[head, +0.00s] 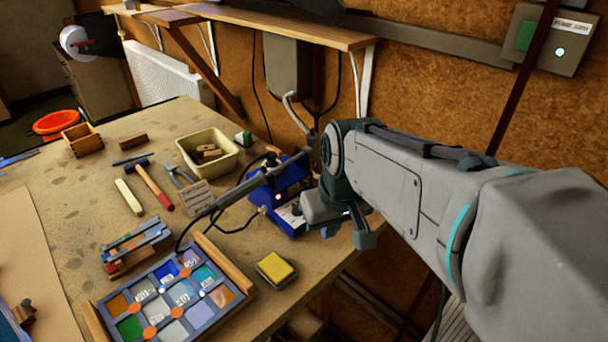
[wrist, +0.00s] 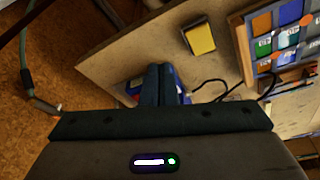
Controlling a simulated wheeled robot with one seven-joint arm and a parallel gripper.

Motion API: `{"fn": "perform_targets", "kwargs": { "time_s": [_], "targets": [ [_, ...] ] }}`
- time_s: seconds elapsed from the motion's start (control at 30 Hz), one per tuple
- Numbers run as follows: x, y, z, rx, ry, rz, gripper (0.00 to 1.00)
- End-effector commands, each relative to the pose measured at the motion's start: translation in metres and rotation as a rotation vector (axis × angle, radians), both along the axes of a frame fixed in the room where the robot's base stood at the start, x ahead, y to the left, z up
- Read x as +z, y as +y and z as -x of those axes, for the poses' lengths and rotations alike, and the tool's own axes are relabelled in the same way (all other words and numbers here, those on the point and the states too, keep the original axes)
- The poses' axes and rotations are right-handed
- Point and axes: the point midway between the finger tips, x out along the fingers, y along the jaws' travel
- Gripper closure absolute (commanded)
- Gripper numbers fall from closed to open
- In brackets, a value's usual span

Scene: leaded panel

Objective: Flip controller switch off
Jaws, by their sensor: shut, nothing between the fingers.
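The controller is a blue box (head: 268,199) on the bench near its back right edge, with a small red light on its front. Its switch cannot be made out; my gripper and arm cover the box's right side. In the wrist view the blue controller (wrist: 134,88) shows only in part behind my fingers. My gripper (wrist: 160,68) is shut and empty, its fingers in front of the box. In the head view my gripper (head: 318,208) is at the box's right side; whether it touches cannot be told.
A yellow sponge in a tray (head: 276,268) lies in front of the controller. The leaded panel (head: 172,300) is at front left. The wall stands behind.

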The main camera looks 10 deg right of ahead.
Motion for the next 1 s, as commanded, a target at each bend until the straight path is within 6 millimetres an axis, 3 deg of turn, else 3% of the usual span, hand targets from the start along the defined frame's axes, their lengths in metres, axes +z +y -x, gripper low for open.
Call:
{"fn": "perform_targets", "kwargs": {
  "time_s": [0.3,0.6,0.8,1.0],
  "targets": [
    [0.016,-0.021,-0.094,0.156,0.017,-0.011,1.00],
    [0.015,-0.051,-0.174,0.306,0.004,-0.038,1.00],
    [0.011,-0.067,-0.205,0.371,-0.010,-0.051,1.00],
    [0.010,-0.072,-0.215,0.394,-0.017,-0.055,1.00]
  ]
}}
